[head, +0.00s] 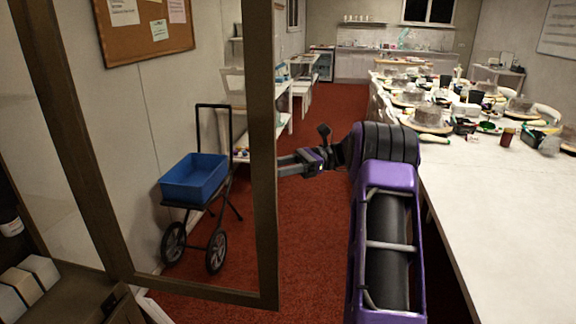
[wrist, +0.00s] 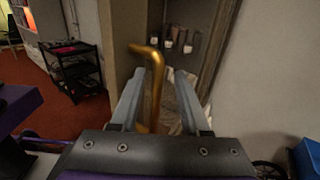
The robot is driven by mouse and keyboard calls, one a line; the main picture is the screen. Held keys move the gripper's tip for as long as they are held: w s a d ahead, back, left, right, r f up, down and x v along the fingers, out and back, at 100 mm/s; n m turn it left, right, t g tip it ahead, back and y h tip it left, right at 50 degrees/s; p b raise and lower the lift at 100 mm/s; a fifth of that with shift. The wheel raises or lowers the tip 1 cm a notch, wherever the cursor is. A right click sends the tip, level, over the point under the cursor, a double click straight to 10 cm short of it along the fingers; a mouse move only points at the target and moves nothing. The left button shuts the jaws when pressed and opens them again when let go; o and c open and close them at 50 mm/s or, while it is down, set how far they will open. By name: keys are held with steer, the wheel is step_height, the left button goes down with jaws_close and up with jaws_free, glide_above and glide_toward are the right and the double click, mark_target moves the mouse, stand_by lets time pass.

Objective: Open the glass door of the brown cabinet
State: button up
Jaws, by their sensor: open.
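The brown-framed glass door (head: 262,200) stands in the left half of the head view, and a blue cart shows through its pane. Part of the brown cabinet (head: 85,290) shows at lower left. My gripper (head: 284,165) is beside the door's right upright, with its tips at or behind that edge. In the wrist view, a bent brass handle (wrist: 156,85) stands between my open fingers (wrist: 158,76). I cannot tell whether either finger touches it. The brown cabinet's frame (wrist: 120,40) is behind it in that view.
A blue bin (head: 193,180) on a wheeled cart stands beyond the glass. A long white table (head: 490,210) with several cake turntables runs along the right. Red carpet (head: 310,240) is clear between them. A black shelf cart (wrist: 75,70) is left in the wrist view.

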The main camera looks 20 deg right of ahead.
steer(key=d, duration=1.1)
steer(key=shift+s+d, duration=0.15)
steer(key=shift+d, duration=0.1)
stand_by(0.4)
